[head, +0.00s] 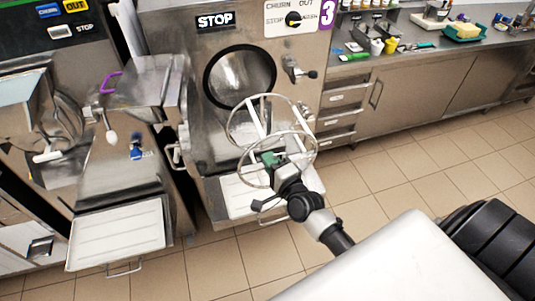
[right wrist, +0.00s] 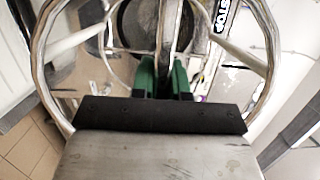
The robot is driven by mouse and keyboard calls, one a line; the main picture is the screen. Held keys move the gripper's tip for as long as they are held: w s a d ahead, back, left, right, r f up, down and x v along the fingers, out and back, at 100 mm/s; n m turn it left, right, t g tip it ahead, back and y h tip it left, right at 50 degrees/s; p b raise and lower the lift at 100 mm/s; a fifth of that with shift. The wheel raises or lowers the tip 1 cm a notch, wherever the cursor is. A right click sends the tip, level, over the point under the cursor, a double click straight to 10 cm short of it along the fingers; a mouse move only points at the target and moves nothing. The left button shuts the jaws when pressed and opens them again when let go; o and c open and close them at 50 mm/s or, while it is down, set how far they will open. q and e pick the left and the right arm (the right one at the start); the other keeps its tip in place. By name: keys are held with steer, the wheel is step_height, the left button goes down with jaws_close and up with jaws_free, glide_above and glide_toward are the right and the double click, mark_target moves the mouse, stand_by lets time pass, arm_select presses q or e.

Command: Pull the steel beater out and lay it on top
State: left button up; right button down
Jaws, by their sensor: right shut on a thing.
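The steel beater (head: 254,118), an open frame with round end rings and pale bars, is in front of the freezer's round barrel opening (head: 240,76) in the head view. My right gripper (head: 268,160), with green fingertips, is shut on one of its metal bars. In the right wrist view the green fingers (right wrist: 163,78) close on the beater's bar (right wrist: 172,28), with a ring curving around on both sides. The barrel opening is dark-rimmed and looks clear of the beater. The left gripper is not in view.
The freezer marked 3 has a white tray (head: 236,200) below the beater. Another machine with a purple handle (head: 110,82) and a white tray (head: 116,235) stands at left. A steel counter (head: 400,62) with bottles and cups runs along the right. The tiled floor is open.

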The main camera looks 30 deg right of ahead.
steer(key=s+a, duration=0.3)
steer(key=s, duration=1.1)
steer(key=shift+p, duration=0.4)
stand_by(0.4)
steer(key=shift+w, duration=0.1)
